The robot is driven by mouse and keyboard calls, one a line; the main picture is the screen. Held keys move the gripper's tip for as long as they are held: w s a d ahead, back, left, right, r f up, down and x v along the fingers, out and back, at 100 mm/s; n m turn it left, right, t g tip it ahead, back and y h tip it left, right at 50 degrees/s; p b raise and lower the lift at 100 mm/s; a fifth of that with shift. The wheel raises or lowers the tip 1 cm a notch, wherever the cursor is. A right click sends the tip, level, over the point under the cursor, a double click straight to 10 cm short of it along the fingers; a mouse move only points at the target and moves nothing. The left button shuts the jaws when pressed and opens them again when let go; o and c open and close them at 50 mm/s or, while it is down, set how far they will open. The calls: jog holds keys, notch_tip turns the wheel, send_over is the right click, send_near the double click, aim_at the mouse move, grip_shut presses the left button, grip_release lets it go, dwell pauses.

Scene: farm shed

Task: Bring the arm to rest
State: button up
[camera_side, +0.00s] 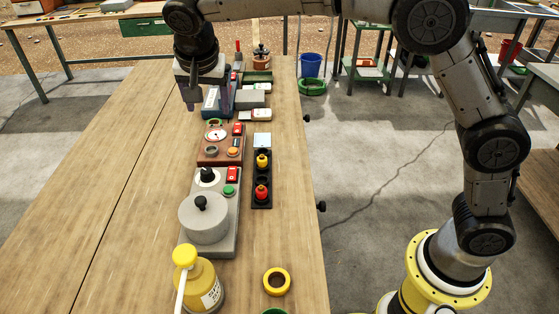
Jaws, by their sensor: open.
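My gripper (190,98) hangs from my arm over the far half of the wooden table, pointing down. Its fingers are apart and nothing shows between them. It is in front of and partly covers a blue box (212,103). I cannot tell from this view how high the fingertips are above the table or whether they touch the box. My arm arches across the top of the view from its yellow base at the lower right.
Below my gripper stand a red-brown panel (208,158), a grey unit with a round drum (204,218), a black tray (257,203) with knobs, and a yellow pump bottle (203,285). A yellow ring (277,281) lies nearby. The table's left side (90,190) is clear.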

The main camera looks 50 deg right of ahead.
jog(key=s+d+r+m, duration=0.1)
jog(key=s+d+r, duration=0.75)
jog(key=d, duration=0.25)
jog(key=s+d+r+n+t+y, duration=0.1)
jog(key=s+d+r, duration=0.1)
jog(key=s+d, duration=0.6)
jog(key=s+a+f+n+y, duration=0.1)
jog(key=s+f+n, duration=0.3)
jog(key=s+f, duration=0.2)
jog(key=s+f+n, duration=0.5)
jog(key=s+f, duration=0.1)
jog(key=s, duration=0.5)
jog(key=shift+s+a+f+y, duration=0.3)
jog(key=shift+a+f+y, duration=0.05)
jog(key=shift+y, duration=0.05)
